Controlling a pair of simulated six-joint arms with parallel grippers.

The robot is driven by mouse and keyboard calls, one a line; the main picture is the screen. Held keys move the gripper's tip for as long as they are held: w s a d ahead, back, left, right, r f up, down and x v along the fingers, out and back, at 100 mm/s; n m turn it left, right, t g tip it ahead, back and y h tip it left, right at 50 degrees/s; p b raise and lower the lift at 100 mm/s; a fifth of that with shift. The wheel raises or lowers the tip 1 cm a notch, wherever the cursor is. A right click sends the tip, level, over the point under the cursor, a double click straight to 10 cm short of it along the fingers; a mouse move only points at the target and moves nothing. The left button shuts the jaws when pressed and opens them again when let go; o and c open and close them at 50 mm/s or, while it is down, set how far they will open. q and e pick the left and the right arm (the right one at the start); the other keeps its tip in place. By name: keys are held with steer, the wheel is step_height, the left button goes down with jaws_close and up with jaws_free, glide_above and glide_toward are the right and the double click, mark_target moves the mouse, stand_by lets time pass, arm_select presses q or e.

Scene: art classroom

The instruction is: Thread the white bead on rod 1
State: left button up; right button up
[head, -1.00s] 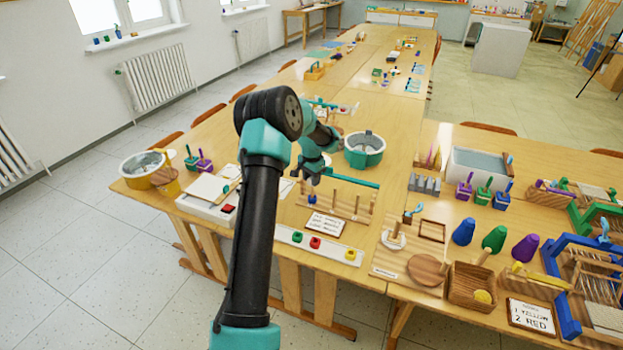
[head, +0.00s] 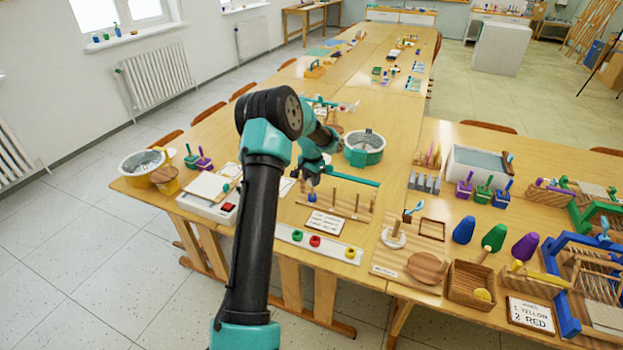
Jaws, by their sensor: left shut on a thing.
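The wooden rod board (head: 365,217) stands near the table's front edge with several upright rods. A blue bead (head: 312,198) sits low at its left end, at the leftmost rod. My left gripper (head: 313,182) is directly above that rod, pointing down. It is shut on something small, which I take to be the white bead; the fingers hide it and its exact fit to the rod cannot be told. My right gripper is not in view.
A lettered card (head: 326,222) leans in front of the rod board. A teal-and-grey round pot (head: 364,148) stands behind it. A white box with a red button (head: 228,207) is to the left. A board with a white ring stack (head: 393,239) is to the right.

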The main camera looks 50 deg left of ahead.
arm_select(q)
steer(key=o, duration=1)
steer(key=shift+c, duration=0.2)
steer(key=shift+r, duration=0.15)
step_height(320, 180, up, 17)
stand_by(1.1)
